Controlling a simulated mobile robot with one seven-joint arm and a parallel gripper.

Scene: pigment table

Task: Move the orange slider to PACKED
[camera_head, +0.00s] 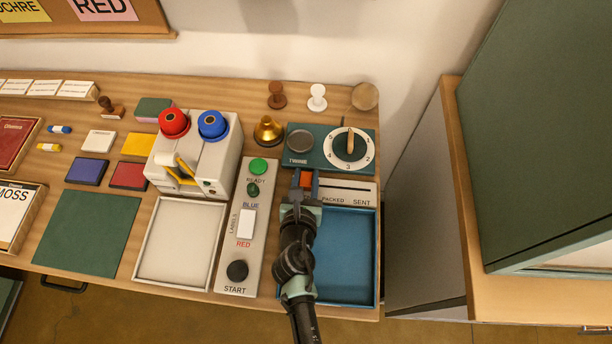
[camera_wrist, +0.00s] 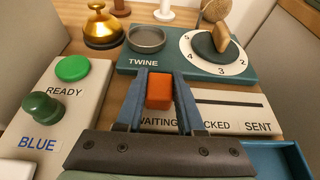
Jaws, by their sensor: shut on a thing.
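The orange slider (camera_head: 306,179) stands on a pale slider panel (camera_head: 358,188) marked WAITING, PACKED and SENT. It also shows in the wrist view (camera_wrist: 159,90), between the two blue fingers of my gripper (camera_wrist: 160,84). My gripper (camera_head: 305,180) is shut on the slider. The slider is at the left part of the panel, over the WAITING end, left of the word PACKED. A dark slot (camera_wrist: 225,103) runs to the right of it toward SENT. My fingers partly hide the words WAITING and PACKED in the wrist view.
The green TWINE panel with a dial (camera_head: 350,145) and a round metal dish (camera_head: 300,140) lies just behind. A brass bell (camera_head: 268,130) stands back left. The control panel with a green READY button (camera_head: 258,166) is left. A blue tray (camera_head: 350,250) lies in front.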

